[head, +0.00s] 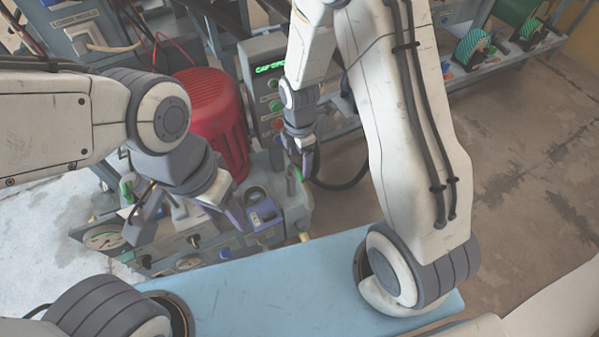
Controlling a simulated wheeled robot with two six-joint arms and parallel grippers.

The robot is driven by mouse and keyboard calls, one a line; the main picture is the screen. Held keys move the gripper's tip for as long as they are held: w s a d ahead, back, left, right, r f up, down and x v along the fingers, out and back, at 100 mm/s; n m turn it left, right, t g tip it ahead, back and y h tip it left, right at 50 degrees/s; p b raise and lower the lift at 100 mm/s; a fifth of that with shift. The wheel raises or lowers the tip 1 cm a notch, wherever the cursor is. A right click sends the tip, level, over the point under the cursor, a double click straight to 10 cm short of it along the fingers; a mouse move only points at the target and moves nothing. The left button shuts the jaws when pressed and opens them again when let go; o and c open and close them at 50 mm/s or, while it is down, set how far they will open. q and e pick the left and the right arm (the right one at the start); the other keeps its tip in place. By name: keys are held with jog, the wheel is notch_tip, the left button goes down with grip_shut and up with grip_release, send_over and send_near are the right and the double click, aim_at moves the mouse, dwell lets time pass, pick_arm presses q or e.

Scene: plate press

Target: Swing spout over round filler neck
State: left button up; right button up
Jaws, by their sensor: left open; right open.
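My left gripper (187,230) is open above the front of a grey machine panel (215,247), with its fingers spread wide. A blue-purple fitting (263,214) with a dark round top stands just right of its right finger; I cannot tell whether this is the filler neck. My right gripper (299,168) is open, small and farther back, beside the control box and above the right end of the machine. A small green part (299,175) shows at its fingertips. I cannot make out the spout; the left gripper and arm hide part of the machine top.
A red ribbed motor housing (210,110) stands behind the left gripper. A grey control box (266,85) has a green display, partly hidden, and several buttons. A gauge (104,238) sits on the panel. A light blue surface (275,290) lies bare in front. Shelves stand behind.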

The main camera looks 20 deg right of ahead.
aim_at(300, 172)
notch_tip(300, 172, down, 6)
jog(key=shift+r+b, duration=0.25)
jog(key=shift+b, duration=0.3)
grip_shut()
